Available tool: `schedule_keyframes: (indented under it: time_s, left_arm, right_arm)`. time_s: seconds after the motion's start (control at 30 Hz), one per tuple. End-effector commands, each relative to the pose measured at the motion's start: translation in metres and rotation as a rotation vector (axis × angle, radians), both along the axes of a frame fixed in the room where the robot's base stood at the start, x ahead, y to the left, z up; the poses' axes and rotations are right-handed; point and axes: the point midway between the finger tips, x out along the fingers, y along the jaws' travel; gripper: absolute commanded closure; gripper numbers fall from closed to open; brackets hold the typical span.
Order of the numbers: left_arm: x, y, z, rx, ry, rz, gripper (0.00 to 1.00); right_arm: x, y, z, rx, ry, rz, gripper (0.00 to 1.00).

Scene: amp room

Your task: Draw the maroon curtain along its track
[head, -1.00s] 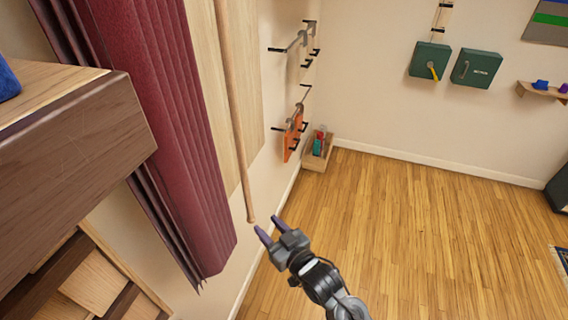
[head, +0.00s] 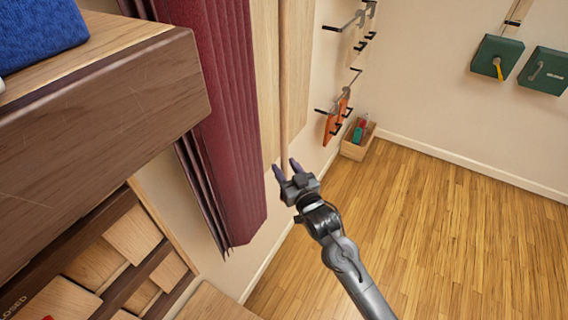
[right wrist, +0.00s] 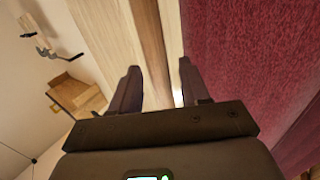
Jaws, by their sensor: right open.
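The maroon curtain (head: 232,110) hangs in folds, bunched at the left, and fills the right side of the right wrist view (right wrist: 262,65). A long wooden draw rod (head: 286,80) hangs just right of it in the head view. My right gripper (head: 286,168) is open at the rod's lower end, its dark fingers apart. In the right wrist view the rod (right wrist: 150,45) lines up between the two fingertips (right wrist: 160,78). I cannot tell whether it is within the fingers or just beyond them. My left gripper is not in view.
A dark wooden shelf (head: 150,105) juts out at left, with a blue cloth-like item (head: 40,35) on top. Wall hooks (head: 345,105) and a wooden box (head: 358,142) are beyond the rod. Green wall boxes (head: 497,57) hang at right. The wooden floor (head: 430,220) is clear.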

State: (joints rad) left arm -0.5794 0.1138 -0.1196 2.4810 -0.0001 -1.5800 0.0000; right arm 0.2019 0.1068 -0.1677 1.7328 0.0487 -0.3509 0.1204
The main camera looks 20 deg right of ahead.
Motion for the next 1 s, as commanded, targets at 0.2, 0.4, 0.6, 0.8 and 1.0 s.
schedule_keyframes:
  time_s: [0.2, 0.4, 0.6, 0.8, 1.0]
  left_arm:
    - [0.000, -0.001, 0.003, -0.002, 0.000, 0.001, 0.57]
    - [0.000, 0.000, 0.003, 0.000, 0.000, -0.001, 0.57]
    - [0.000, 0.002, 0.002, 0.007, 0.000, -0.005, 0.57]
    - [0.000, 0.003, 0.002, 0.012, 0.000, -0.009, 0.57]
    - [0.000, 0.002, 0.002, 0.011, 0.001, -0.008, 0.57]
  right_arm:
    - [0.013, 0.002, 0.000, 0.000, -0.001, 0.001, 0.54]
    - [0.015, 0.002, -0.001, 0.000, 0.000, 0.001, 0.54]
    - [0.015, 0.002, 0.000, 0.000, 0.000, 0.001, 0.68]
    - [0.014, 0.002, 0.000, 0.000, 0.000, 0.001, 0.99]
    - [0.014, 0.002, 0.000, 0.000, 0.000, 0.001, 1.00]
